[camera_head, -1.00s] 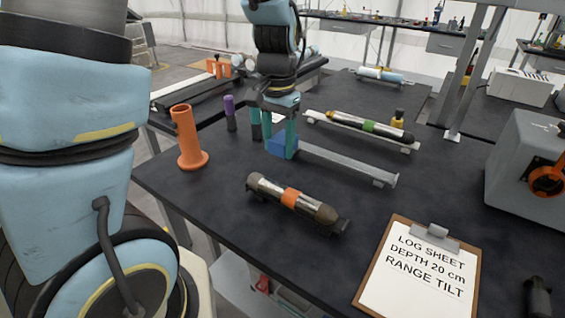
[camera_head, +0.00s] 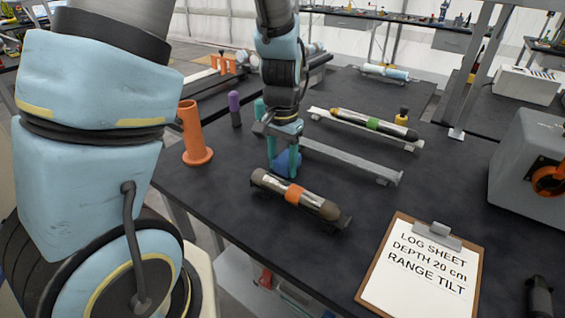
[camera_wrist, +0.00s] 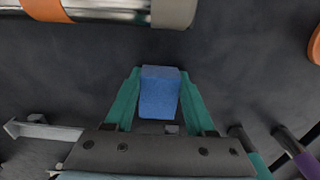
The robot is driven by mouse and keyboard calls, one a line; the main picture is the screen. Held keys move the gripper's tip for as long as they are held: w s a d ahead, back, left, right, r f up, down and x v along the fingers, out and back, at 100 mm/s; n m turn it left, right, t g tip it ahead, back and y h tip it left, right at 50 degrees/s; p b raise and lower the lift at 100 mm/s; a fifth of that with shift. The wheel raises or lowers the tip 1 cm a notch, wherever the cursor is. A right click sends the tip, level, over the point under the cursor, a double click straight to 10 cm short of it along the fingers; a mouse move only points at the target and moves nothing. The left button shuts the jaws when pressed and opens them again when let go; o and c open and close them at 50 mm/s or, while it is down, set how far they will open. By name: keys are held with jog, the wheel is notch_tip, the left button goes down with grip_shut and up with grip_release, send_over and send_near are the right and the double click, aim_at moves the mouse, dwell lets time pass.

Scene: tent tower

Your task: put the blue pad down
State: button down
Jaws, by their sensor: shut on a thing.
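The blue pad (camera_wrist: 160,92) is a small block between the two teal fingers of my gripper (camera_wrist: 158,98) in the wrist view. In the head view my gripper (camera_head: 282,158) is shut on the blue pad (camera_head: 288,163), just behind the left end of the orange-banded cylinder. One finger partly hides the pad there. The pad is close to the black table top (camera_head: 235,235); I cannot tell whether it touches it.
The orange-banded cylinder (camera_head: 294,196) lies in front of the pad. An empty grey rail (camera_head: 350,162) runs to its right. A green-banded cylinder (camera_head: 372,124) lies behind. An orange tube (camera_head: 192,135) and purple bottle (camera_head: 235,108) stand left. A clipboard (camera_head: 420,268) lies front right.

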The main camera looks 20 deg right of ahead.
aim_at(283, 161)
jog(key=shift+s+a+f, duration=0.15)
jog(key=shift+f, duration=0.45)
jog(key=shift+c, duration=1.9)
grip_release()
jog(key=shift+s, duration=0.1)
jog(key=shift+o, duration=0.7)
jog(key=shift+r, duration=0.45)
notch_tip(283, 161, up, 13)
jog(key=a+f+n, duration=0.2)
jog(key=a+n, duration=0.1)
jog(key=a, duration=0.4)
jog(key=a+f+n+t, duration=0.1)
jog(key=a+n, duration=0.2)
jog(key=a, duration=0.4)
jog(key=a+f+n, duration=0.2)
jog(key=a+n, duration=0.1)
jog(key=a, duration=0.5)
jog(key=shift+f, duration=0.35)
